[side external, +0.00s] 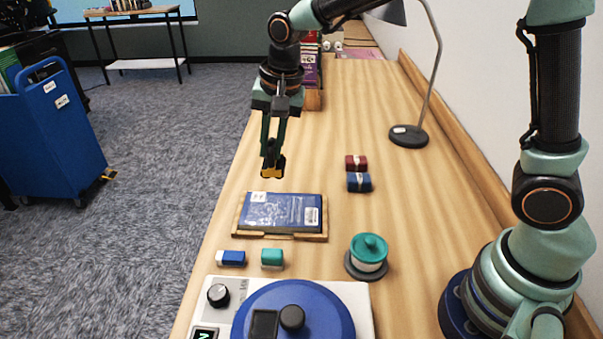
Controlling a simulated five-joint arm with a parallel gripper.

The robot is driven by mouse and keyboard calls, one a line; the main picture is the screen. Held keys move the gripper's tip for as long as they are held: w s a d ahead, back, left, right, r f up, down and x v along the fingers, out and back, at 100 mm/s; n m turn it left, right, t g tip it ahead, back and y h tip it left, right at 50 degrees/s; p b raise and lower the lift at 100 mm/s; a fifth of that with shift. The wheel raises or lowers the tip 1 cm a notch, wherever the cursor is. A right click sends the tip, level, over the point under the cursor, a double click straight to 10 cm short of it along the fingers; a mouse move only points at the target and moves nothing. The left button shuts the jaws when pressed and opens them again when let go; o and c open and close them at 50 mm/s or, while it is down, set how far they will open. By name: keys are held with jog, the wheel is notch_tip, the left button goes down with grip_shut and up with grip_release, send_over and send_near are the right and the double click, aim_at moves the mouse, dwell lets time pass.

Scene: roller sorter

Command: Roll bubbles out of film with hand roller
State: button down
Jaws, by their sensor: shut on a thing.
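My gripper (271,146) hangs over the wooden desk, fingers pointing down, just beyond the book tray. It is shut on a small yellow and black thing (272,166), which appears to be the hand roller; the fingers hide part of it. A blue book (281,210) lies flat in a shallow wooden tray (284,236), with white labels and pale marks on its cover. The marks may be bubbles under film, but they are too small to tell. The held roller is above the desk and apart from the book.
A blue eraser-like block (231,258), a teal block (272,258) and a teal-lidded round container (368,252) stand in front of the tray. A blue round device (335,315) is nearest. Red and blue rolls (357,172) and a lamp (408,136) stand right.

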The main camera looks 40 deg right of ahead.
jog(key=shift+w+d+f, duration=0.35)
jog(key=shift+w+f, duration=0.6)
jog(key=shift+f, duration=1)
jog(key=shift+w+d+f, duration=0.3)
jog(key=shift+w+f, duration=0.6)
jog(key=shift+f, duration=1.05)
jog(key=shift+w+d+f, duration=0.35)
jog(key=shift+w+f, duration=0.6)
jog(key=shift+f, duration=1)
jog(key=shift+s+a+f, duration=0.35)
jog(key=shift+a+f, duration=0.05)
jog(key=shift+f, duration=0.05)
jog(key=shift+s+a, duration=2.2)
jog(key=shift+w+d, duration=2.45)
jog(key=shift+d, duration=0.05)
jog(key=shift+w+d, duration=0.1)
jog(key=shift+d, duration=0.15)
jog(key=shift+s+d, duration=0.3)
jog(key=shift+s, duration=0.35)
jog(key=shift+s+a, duration=2.45)
jog(key=shift+a, duration=0.1)
jog(key=shift+w+d, duration=2.5)
jog(key=shift+w+d+r, duration=0.1)
jog(key=shift+w+d, duration=0.05)
jog(key=shift+d, duration=0.05)
jog(key=w+v, duration=0.1)
jog(key=v, duration=0.6)
jog(key=shift+w+a+r, duration=0.2)
jog(key=shift+a+r, duration=0.1)
jog(key=shift+r, duration=0.25)
